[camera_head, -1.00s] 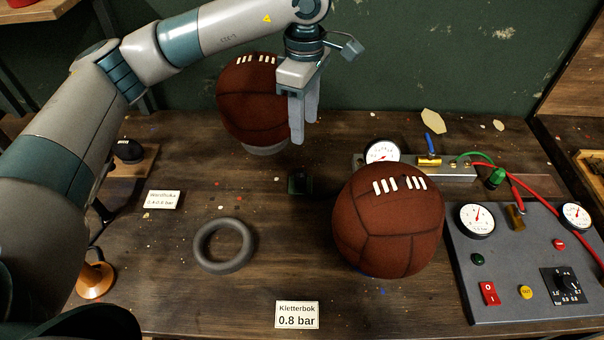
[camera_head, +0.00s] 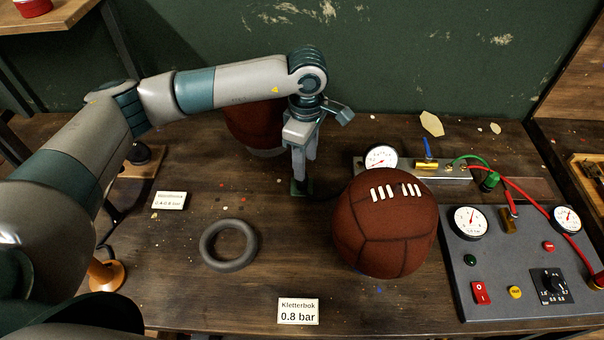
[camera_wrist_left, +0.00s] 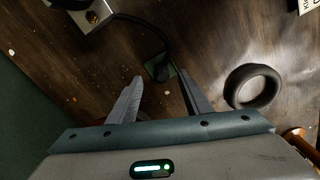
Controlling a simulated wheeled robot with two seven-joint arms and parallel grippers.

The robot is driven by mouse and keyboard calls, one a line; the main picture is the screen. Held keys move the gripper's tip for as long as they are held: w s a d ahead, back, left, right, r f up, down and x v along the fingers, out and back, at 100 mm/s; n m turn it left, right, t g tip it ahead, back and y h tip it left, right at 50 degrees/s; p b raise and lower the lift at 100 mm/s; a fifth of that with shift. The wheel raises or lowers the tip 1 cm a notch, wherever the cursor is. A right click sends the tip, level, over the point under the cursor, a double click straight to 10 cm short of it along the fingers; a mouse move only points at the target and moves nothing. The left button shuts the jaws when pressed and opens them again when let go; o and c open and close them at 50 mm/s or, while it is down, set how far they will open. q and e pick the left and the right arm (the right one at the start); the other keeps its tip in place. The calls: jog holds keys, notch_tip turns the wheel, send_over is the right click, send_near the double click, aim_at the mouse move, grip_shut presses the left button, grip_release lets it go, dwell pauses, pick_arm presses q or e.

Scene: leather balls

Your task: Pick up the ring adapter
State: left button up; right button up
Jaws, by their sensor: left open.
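A dark grey ring (camera_head: 205,245) lies flat on the table in the head view, left of the front ball; it also shows at right in the wrist view (camera_wrist_left: 232,88). A small dark piece with a green base (camera_wrist_left: 160,70) stands on the table, seen between my open left fingers in the wrist view. In the head view only its green base (camera_head: 301,193) shows below the fingertips. I cannot tell which of the two is called the ring adapter. My left gripper (camera_head: 304,170) is open, empty, pointing down above the small piece. My right gripper is out of view.
A brown leather ball (camera_head: 385,235) stands right of my gripper. A second ball (camera_head: 255,125) sits behind my left arm, partly hidden. A gauge panel (camera_head: 510,285) and hoses fill the right.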

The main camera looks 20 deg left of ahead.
pick_arm(q)
jog(key=shift+f, duration=0.85)
pick_arm(e)
jog(key=shift+w+a+r, duration=0.2)
jog(key=shift+a+r, duration=0.15)
jog(key=shift+a, duration=0.15)
pick_arm(q)
jog(key=shift+f+p, duration=0.75)
jog(key=shift+p, duration=0.3)
notch_tip(320, 180, down, 3)
jog(key=shift+s+a+r+p, duration=0.1)
jog(key=shift+a+p, duration=0.05)
jog(key=shift+p, duration=0.65)
jog(key=shift+f, duration=0.45)
pick_arm(e)
jog(key=r, duration=0.1)
jog(key=d+r, duration=0.1)
jog(key=r, duration=0.1)
jog(key=shift+s+r, duration=0.1)
jog(key=shift+r, duration=0.1)
jog(key=shift+a, duration=0.1)
